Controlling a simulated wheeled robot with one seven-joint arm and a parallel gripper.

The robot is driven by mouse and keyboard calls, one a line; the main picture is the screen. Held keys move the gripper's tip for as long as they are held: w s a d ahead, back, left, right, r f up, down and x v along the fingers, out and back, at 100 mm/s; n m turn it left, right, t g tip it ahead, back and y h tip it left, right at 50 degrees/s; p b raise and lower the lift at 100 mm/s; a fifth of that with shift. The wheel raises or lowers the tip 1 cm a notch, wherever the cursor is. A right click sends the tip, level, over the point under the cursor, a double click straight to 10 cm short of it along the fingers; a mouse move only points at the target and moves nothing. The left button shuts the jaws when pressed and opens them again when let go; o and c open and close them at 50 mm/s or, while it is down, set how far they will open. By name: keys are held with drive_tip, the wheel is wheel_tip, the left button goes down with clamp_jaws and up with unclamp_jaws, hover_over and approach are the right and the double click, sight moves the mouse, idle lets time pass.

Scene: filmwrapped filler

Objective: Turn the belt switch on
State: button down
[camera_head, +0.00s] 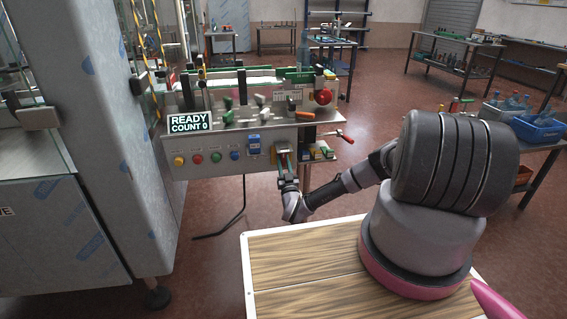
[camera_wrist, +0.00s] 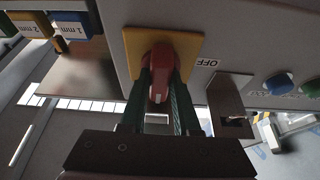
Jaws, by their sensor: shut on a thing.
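The belt switch is a red knob (camera_wrist: 158,66) on a yellow square plate (camera_wrist: 187,45), set in the grey front panel of the machine. A white mark shows on the knob's end, pointing toward the bottom of the wrist view. An upside-down OFF label (camera_wrist: 210,63) is right of the plate. My gripper (camera_wrist: 160,95) is shut on the knob, one green finger on each side of it. In the head view my gripper (camera_head: 283,163) is at the right part of the front panel, and its fingers largely hide the knob.
A grey metal bracket (camera_wrist: 230,100) sticks out close beside my fingers. Blue (camera_head: 234,155), green (camera_head: 216,158), red and yellow buttons line the panel to the left. A READY COUNT 0 display (camera_head: 188,123) stands above them. A red-handled lever (camera_head: 341,135) juts out at right.

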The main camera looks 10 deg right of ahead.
drive_tip(key=shift+f, duration=0.1)
drive_tip(key=c, duration=0.6)
unclamp_jaws()
drive_tip(key=shift+c, duration=0.2)
drive_tip(key=shift+s, duration=0.1)
drive_tip(key=v, duration=1)
drive_tip(key=shift+s+f, duration=0.2)
drive_tip(key=shift+s, duration=0.1)
